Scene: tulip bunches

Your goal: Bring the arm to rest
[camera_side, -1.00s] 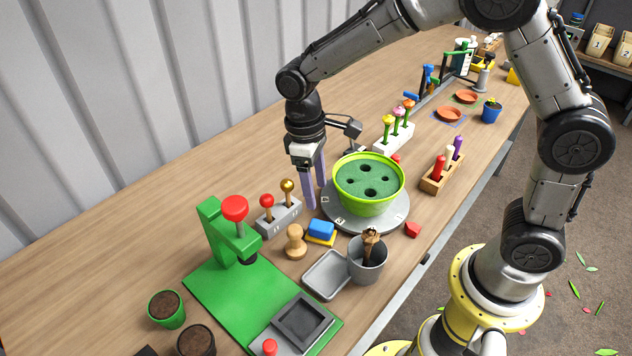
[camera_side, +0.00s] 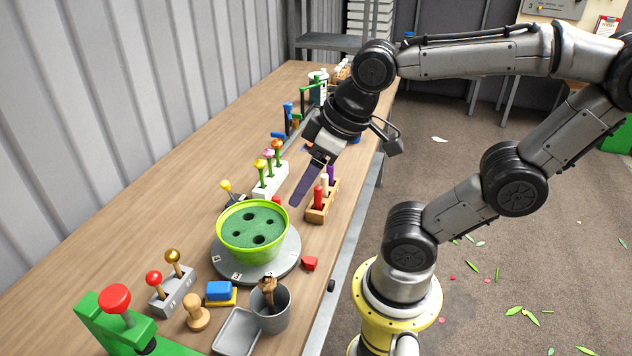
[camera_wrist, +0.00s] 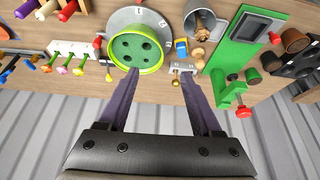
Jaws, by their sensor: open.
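My gripper (camera_side: 307,186) is in the air above the bench, to the right of and above the green pot in the side view. Its long purple fingers point down and to the left. In the wrist view my gripper (camera_wrist: 165,78) has its two fingers wide apart with nothing between them. The green pot (camera_side: 230,248) holds dark green foam with several holes and stands on a grey turntable (camera_side: 262,270). The pot (camera_wrist: 152,68) also shows near the left finger in the wrist view, apart from it in depth as far as I can tell.
A white rack (camera_side: 271,180) holds flower-topped sticks. A wooden block (camera_side: 318,214) with coloured pegs stands near the fingers. A grey cup (camera_side: 283,318), a stamp (camera_side: 196,318) and a green press (camera_side: 100,322) stand in front. Petals and leaves lie on the floor at right.

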